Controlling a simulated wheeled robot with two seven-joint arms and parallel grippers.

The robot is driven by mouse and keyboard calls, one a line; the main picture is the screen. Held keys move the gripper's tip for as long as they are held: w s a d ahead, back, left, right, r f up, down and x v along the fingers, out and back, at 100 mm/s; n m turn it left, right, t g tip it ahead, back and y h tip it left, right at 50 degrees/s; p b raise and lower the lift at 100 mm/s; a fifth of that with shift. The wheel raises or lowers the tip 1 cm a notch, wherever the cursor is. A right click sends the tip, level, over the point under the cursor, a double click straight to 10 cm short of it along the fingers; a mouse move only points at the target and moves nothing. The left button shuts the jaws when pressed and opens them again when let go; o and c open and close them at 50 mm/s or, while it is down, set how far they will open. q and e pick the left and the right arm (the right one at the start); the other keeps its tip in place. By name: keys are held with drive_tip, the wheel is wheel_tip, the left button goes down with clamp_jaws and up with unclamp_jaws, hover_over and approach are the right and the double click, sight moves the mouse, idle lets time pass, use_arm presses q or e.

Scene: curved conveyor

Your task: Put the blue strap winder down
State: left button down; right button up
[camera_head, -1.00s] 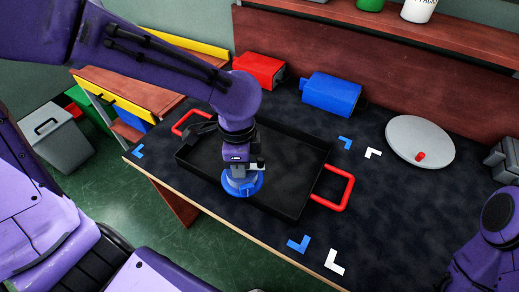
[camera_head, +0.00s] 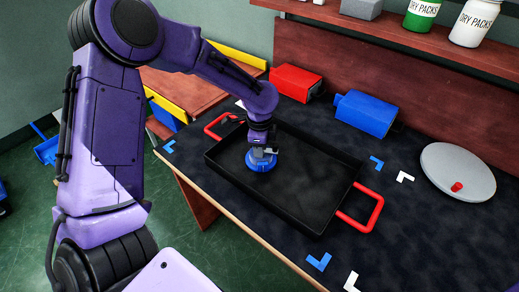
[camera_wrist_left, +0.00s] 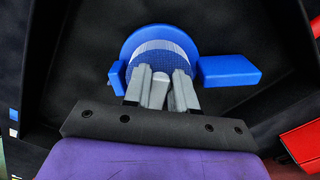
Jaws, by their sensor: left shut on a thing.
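The blue strap winder (camera_head: 262,163) is a round blue piece in the left part of the black tray (camera_head: 318,220), which has red handles. It also shows in the left wrist view (camera_wrist_left: 228,70), with a blue block-like arm and a grey-white band. My left gripper (camera_head: 264,152) is shut on the winder from above. The left gripper's fingers also show in the left wrist view (camera_wrist_left: 158,88), against the winder's middle part. The winder looks low over or on the tray floor; I cannot tell whether it touches. My right gripper is out of view.
A red box (camera_head: 297,82) and a blue box (camera_head: 364,114) stand behind the tray. A grey disc with a red knob (camera_head: 458,172) lies at the right. Blue and white corner marks (camera_head: 319,261) are on the dark table. The tray's right half is empty.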

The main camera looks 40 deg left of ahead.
use_arm(q)
drive_tip(key=shift+s+d+r, duration=0.1)
drive_tip(key=shift+r, duration=0.05)
drive_tip(key=c, duration=0.9)
unclamp_jaws()
drive_tip(key=shift+f, duration=0.2)
drive_tip(key=shift+c, duration=0.2)
drive_tip(key=shift+r, duration=0.15)
wheel_tip(320, 180, up, 12)
drive_tip(key=p, duration=0.1)
